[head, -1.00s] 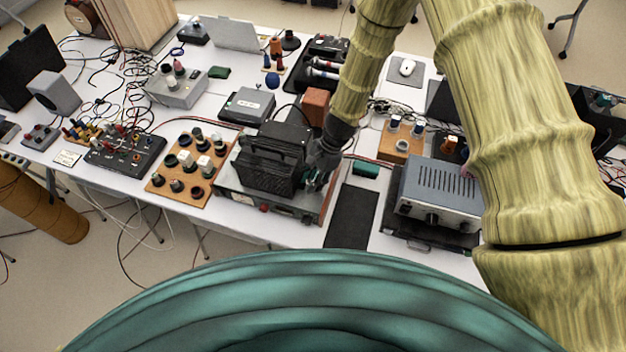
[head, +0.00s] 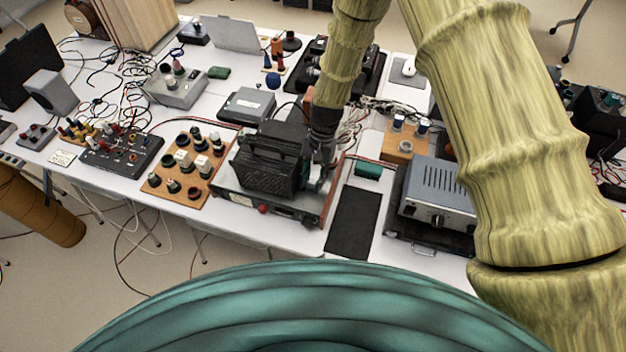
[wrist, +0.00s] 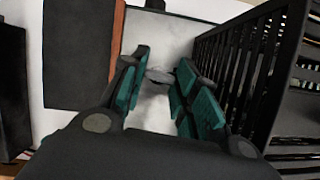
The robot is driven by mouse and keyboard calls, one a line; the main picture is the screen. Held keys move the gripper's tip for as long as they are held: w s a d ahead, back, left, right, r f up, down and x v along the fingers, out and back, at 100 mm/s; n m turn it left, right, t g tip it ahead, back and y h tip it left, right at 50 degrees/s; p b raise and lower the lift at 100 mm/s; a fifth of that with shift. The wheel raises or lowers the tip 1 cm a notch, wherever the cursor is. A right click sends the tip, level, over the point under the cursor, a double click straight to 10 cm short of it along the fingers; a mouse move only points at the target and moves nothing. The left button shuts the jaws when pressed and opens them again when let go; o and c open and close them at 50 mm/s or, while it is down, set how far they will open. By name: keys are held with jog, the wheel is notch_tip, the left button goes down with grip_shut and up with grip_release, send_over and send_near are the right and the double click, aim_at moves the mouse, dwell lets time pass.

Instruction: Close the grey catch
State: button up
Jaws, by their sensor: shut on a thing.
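My gripper (head: 318,176) reaches down at the right side of a black ribbed box (head: 266,176) on a low grey unit with a red knob. In the wrist view my gripper (wrist: 162,70) has its teal-padded fingers on both sides of a small grey piece, which looks like the grey catch (wrist: 158,76), and is shut on it. The catch sits over a pale grey surface. The slatted side of the black box (wrist: 262,65) rises close to the right finger. In the head view the gripper and arm hide the catch.
A brown board with several knobs (head: 168,192) lies left of the unit. A black mat (head: 354,222) and a grey-blue vented instrument (head: 440,185) are to its right. A small green box (head: 368,170) lies close by. Loose cables run behind the gripper.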

dwell(0.4)
jog(key=o, duration=1)
jog(key=shift+r, duration=0.1)
jog(key=shift+v, duration=3.9)
jog(key=shift+d, duration=0.15)
